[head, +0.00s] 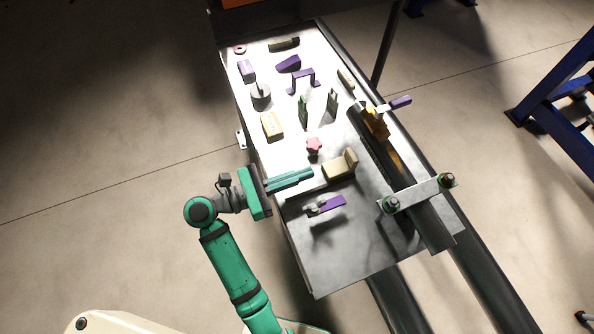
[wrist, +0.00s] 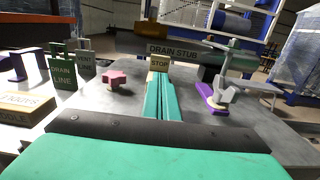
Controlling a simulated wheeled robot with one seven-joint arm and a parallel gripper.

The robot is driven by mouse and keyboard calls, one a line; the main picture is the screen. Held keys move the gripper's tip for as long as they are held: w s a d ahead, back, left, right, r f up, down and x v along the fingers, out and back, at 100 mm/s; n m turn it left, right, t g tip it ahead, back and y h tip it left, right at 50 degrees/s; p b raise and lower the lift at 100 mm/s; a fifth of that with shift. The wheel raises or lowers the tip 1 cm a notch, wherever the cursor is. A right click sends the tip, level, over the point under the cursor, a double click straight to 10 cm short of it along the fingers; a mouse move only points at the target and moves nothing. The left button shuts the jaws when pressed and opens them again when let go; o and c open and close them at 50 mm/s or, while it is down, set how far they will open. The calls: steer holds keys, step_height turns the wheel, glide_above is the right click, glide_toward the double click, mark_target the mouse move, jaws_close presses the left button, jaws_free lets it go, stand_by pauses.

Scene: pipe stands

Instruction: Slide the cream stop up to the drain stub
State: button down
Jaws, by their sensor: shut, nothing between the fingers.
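The cream stop (head: 338,170) is an L-shaped block on the metal bench top, with its raised end on the right. In the wrist view the stop (wrist: 160,64) shows its "STOP" label straight ahead. The drain stub (wrist: 172,50) is labelled on the pipe behind it. In the head view the dark pipe (head: 388,158) lies to the right of the stop, with some bench between them. My gripper (head: 312,173) is shut and empty, pointing at the stop's left end. Its green fingers (wrist: 160,78) end close to the stop; I cannot tell whether they touch.
A pink star knob (head: 313,145) stands just behind my fingers, and a purple-handled clamp (head: 328,207) lies in front. A yellow block (head: 271,126), a green plate (head: 303,112) and a grey plate (head: 332,103) stand farther back. The front bench corner is bare.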

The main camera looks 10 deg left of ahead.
mark_target(348, 157)
steer(key=x, duration=1)
steer(key=shift+w, duration=0.15)
